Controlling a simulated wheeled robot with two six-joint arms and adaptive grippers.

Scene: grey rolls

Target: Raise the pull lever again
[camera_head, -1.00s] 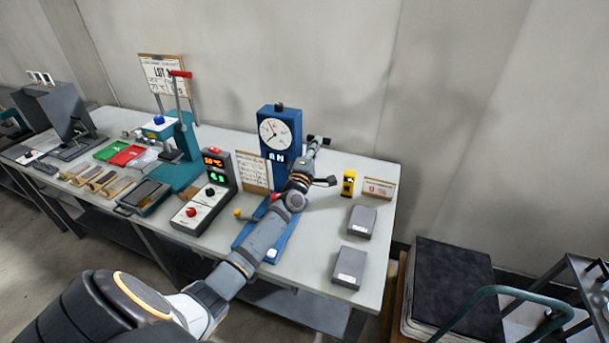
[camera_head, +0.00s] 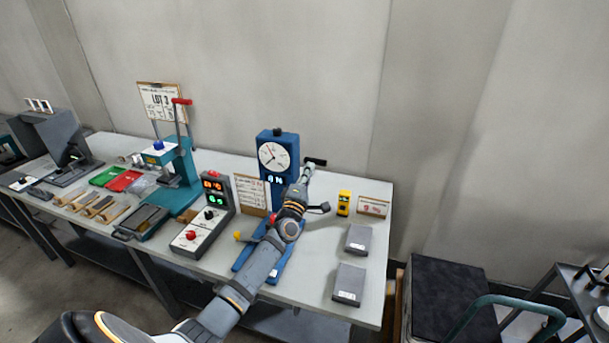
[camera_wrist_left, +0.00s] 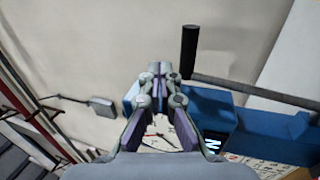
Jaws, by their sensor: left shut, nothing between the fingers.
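The blue tester (camera_head: 268,153) with a round white dial stands near the back right of the table. What looks like its pull lever, a dark bar with a black grip (camera_head: 316,161), sticks out at its right side. In the left wrist view the black grip (camera_wrist_left: 190,50) stands upright, and its bar runs right past the blue body (camera_wrist_left: 275,137). My left gripper (camera_head: 307,170) is beside the lever, partly overlapping it in the head view. In the wrist view its fingertips (camera_wrist_left: 158,74) are shut and empty, left of the grip. Contact cannot be told. My right gripper is out of view.
Left of the tester stand a control box (camera_head: 205,215) and a teal press (camera_head: 180,170) with a red-handled lever. A yellow device (camera_head: 344,203) and two grey blocks (camera_head: 359,240) (camera_head: 349,283) lie at the right. The wall is behind the table.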

